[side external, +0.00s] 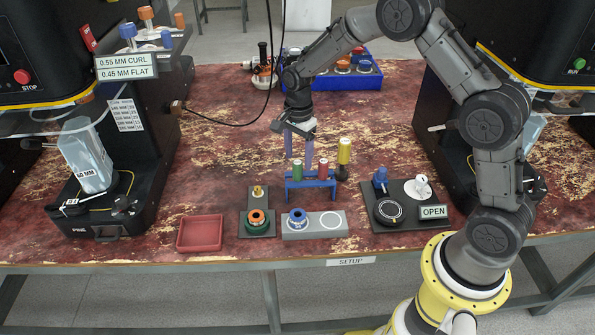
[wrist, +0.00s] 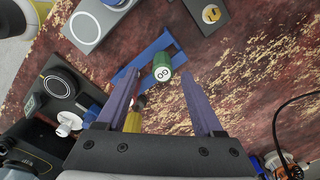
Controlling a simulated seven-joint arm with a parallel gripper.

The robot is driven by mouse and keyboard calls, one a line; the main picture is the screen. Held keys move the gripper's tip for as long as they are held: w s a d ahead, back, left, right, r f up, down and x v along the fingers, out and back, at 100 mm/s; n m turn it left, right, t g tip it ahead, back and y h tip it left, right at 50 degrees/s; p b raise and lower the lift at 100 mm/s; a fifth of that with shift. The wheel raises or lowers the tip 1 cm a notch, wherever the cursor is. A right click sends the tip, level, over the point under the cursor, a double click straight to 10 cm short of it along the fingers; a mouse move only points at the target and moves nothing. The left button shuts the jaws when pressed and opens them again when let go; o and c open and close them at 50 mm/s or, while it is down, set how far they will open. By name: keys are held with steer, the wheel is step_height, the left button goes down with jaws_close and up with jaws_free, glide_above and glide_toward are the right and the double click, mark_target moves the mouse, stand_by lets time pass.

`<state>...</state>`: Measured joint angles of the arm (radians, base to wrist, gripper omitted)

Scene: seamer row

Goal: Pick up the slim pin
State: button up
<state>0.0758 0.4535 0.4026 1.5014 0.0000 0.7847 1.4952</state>
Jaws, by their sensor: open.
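A blue rack (side external: 311,183) stands mid-table, holding a green-topped pin (side external: 297,170) and a red-topped pin (side external: 323,168). A taller yellow pin (side external: 344,151) stands behind the rack's right end, above a dark round base. I cannot tell by looks which one is the slim pin. My gripper (side external: 298,160) points down over the rack's left end, its purple fingers apart and empty. The yellow pin (wrist: 133,121) shows beside the left finger. I cannot make out the red pin there.
A blue bin (side external: 340,83) stands behind. Black machines flank the table.

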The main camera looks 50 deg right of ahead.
mark_target(298, 162)
steer(key=shift+w+f, duration=0.2)
steer(key=shift+f, duration=2.5)
jaws_close()
